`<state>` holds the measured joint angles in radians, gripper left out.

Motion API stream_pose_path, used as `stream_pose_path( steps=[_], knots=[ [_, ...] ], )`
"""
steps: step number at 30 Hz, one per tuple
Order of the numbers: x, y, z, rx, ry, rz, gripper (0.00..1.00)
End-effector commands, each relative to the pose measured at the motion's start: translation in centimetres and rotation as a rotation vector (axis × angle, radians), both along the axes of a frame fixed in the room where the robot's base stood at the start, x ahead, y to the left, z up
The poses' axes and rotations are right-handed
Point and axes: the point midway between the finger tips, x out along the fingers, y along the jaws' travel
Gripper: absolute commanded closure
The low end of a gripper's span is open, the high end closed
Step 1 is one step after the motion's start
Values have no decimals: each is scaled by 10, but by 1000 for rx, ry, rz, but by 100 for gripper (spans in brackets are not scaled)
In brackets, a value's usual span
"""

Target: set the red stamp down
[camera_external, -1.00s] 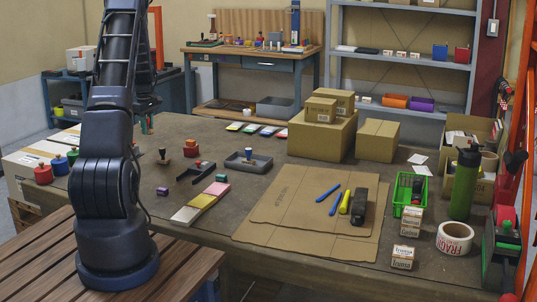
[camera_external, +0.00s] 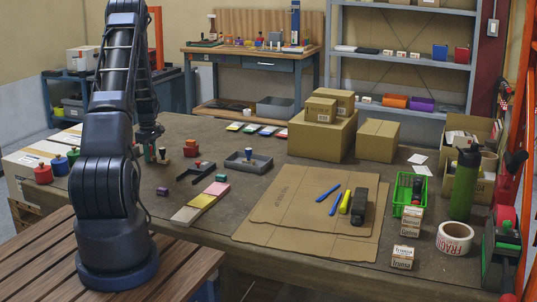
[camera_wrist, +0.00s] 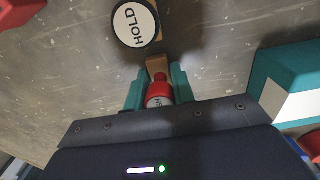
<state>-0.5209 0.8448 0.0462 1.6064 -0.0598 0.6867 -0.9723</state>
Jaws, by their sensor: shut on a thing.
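My gripper (camera_wrist: 156,92) shows in the wrist view with its two teal fingers closed on the red stamp (camera_wrist: 158,91). A white label with partly hidden lettering shows on the stamp. In the external view my gripper (camera_external: 150,146) is low over the left part of the table, partly behind my arm. The red stamp cannot be made out there, and whether it touches the table is unclear. A dark-knobbed stamp (camera_external: 162,154) stands just right of my gripper. In the wrist view a round white disc reading HOLD (camera_wrist: 135,24) lies just beyond the fingers.
A red block-like item (camera_external: 191,149), a black stand (camera_external: 195,171) and a grey tray (camera_external: 240,164) lie to the right. A teal and white block (camera_wrist: 290,85) is right of my gripper in the wrist view. Red and blue pots (camera_external: 58,165) stand left.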

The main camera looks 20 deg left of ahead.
Motion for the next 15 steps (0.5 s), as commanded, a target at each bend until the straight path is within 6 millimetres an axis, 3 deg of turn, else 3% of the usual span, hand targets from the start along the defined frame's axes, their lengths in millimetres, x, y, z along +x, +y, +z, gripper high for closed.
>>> stream_pose_path(
  steps=[8,9,11,15],
  knots=[
    [0,0,-2,0,0,0,97],
    [0,0,-2,0,0,0,67],
    [0,0,-2,0,0,0,55],
    [0,0,-2,0,0,0,53]
  ],
)
